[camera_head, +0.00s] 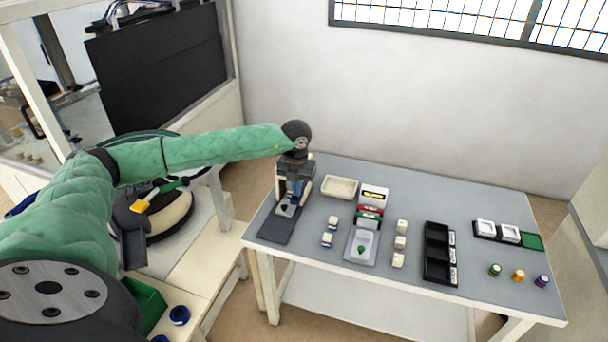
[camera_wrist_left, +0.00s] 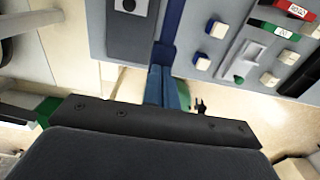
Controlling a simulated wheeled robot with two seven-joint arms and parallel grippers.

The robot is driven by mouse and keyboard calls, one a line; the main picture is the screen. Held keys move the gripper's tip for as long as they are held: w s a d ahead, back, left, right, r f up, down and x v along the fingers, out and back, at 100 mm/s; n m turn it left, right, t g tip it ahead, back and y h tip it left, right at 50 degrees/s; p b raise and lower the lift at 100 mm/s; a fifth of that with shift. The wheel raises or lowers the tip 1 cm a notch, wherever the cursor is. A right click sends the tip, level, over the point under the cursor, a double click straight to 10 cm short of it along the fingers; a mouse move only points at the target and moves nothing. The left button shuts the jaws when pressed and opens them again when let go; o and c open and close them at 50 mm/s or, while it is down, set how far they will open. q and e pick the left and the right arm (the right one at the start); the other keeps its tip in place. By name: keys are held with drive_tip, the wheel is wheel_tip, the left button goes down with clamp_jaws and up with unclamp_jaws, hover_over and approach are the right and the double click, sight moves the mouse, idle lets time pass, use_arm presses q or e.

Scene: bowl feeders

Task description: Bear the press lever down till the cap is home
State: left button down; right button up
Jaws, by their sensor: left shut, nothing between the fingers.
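The press (camera_head: 273,231) stands at the left end of the grey table, its dark base plate toward the front. A small white and dark piece (camera_head: 287,209) sits on the base; I cannot tell whether it bears the cap. My left gripper (camera_head: 295,188) points down over the press and hides much of its upper part. It is shut and empty. In the left wrist view my blue fingers (camera_wrist_left: 163,68) lie together, their tips by a dark blue bar (camera_wrist_left: 172,22), perhaps the lever. Contact is unclear. The dark base plate (camera_wrist_left: 127,44) shows beside them.
Right of the press are blue-and-white blocks (camera_head: 327,240), a cream tray (camera_head: 340,187), a grey tray (camera_head: 357,255) with a green piece, white blocks (camera_head: 398,261) and a black tray (camera_head: 437,280). Coloured spools (camera_head: 518,276) stand far right. A bowl feeder (camera_head: 172,217) stands left.

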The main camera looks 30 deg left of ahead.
sight(296, 201)
use_arm(q)
drive_tip(key=shift+f, duration=0.1)
drive_tip(key=shift+s+f+b, duration=0.15)
drive_tip(key=shift+f+b, duration=0.55)
drive_tip(key=shift+f, duration=0.15)
drive_tip(key=shift+s+f+b, duration=0.1)
drive_tip(key=shift+f+b, duration=0.6)
drive_tip(key=shift+f, duration=0.1)
drive_tip(key=shift+s+d+f+b, duration=0.1)
drive_tip(key=shift+f+b, duration=0.5)
drive_tip(key=shift+f, duration=0.15)
idle(0.3)
drive_tip(key=shift+r, duration=0.1)
drive_tip(key=shift+r+p, duration=0.9)
drive_tip(key=shift+r, duration=1.6)
wheel_tip(296, 201, up, 9)
drive_tip(key=p, duration=0.2)
drive_tip(key=shift+p, duration=0.35)
drive_tip(key=shift+r, duration=0.1)
